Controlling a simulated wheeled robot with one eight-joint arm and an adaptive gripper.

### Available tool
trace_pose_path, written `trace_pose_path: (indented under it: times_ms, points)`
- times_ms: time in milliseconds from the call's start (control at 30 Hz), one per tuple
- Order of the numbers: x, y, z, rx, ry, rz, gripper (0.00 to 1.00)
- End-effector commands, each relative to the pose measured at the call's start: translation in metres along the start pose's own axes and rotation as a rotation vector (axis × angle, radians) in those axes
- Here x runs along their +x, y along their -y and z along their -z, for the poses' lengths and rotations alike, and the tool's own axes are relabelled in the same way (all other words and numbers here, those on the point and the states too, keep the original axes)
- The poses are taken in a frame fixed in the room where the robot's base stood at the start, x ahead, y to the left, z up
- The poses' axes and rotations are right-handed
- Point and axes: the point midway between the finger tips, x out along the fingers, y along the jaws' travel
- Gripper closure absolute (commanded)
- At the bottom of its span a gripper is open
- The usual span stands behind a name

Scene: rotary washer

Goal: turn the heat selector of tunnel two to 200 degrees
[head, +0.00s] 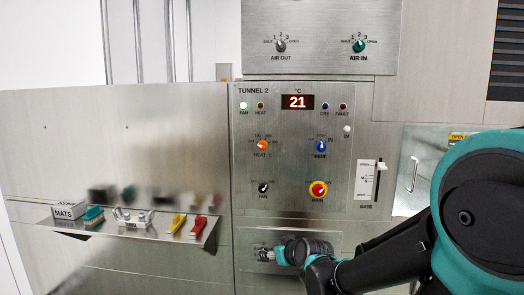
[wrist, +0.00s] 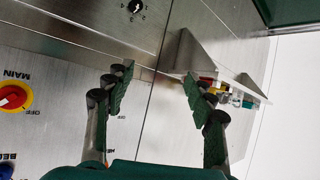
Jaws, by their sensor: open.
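The tunnel 2 heat selector is an orange knob (head: 262,145) on the left of the steel control panel (head: 310,185) in the head view. Its scale print is too small to read, and I cannot tell where its pointer stands. The red display (head: 297,102) above it reads 21. My gripper (head: 284,256) is low in front of the panel, below the heat knob and near a small lower dial. In the wrist view my gripper (wrist: 159,78) has its fingers spread, with nothing between them; the heat knob is not visible there.
Other controls sit close by: a black fan knob (head: 263,188), a blue knob (head: 321,146) and the red-yellow main switch (head: 318,189). A shelf (head: 120,229) with mats and brushes juts out at the left. A gate slider (head: 367,180) is at the right.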

Motion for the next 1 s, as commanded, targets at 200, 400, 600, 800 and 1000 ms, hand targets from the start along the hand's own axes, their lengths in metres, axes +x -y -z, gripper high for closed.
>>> trace_pose_path:
  times_ms: [200,400,600,800,1000]
  points:
    - [0.019,0.022,0.134,-0.125,-0.427,-0.053,0.45]
    - [0.012,0.018,0.216,-0.150,-0.710,-0.256,0.45]
    - [0.002,0.004,0.246,-0.123,-0.822,-0.503,0.45]
    - [-0.003,-0.005,0.247,-0.102,-0.829,-0.634,0.45]
    - [0.003,-0.015,0.257,-0.100,-0.827,-0.652,0.45]
